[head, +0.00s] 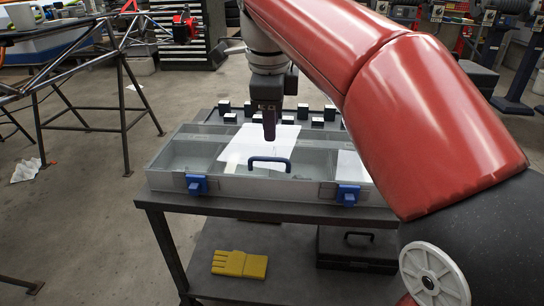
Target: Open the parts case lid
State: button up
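The parts case (240,186) lies flat on the top of a dark cart. Its clear lid (190,133) is down over the compartments, where white sheets (262,142) show. A dark blue handle (269,160) is at the middle of the front side. A blue latch (196,184) is at the front left and another blue latch (348,194) at the front right; I cannot tell whether they are fastened. My gripper (269,138) points down over the middle of the case, behind the handle as seen here. Its fingers look close together, but their gap does not show.
The cart (290,212) has several small black blocks (316,122) along its back edge. On its lower shelf lie a yellow glove (239,264) and a black case (358,250). A tube frame (80,60) stands at the left. The floor between is open.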

aim_at(272, 161)
jog(key=f, duration=0.2)
jog(key=w+f+b, duration=0.1)
jog(key=f, duration=0.2)
jog(key=f+b, duration=0.1)
jog(key=f, duration=0.1)
jog(key=shift+w+f, duration=0.2)
jog(key=shift+w, duration=0.05)
grip_shut()
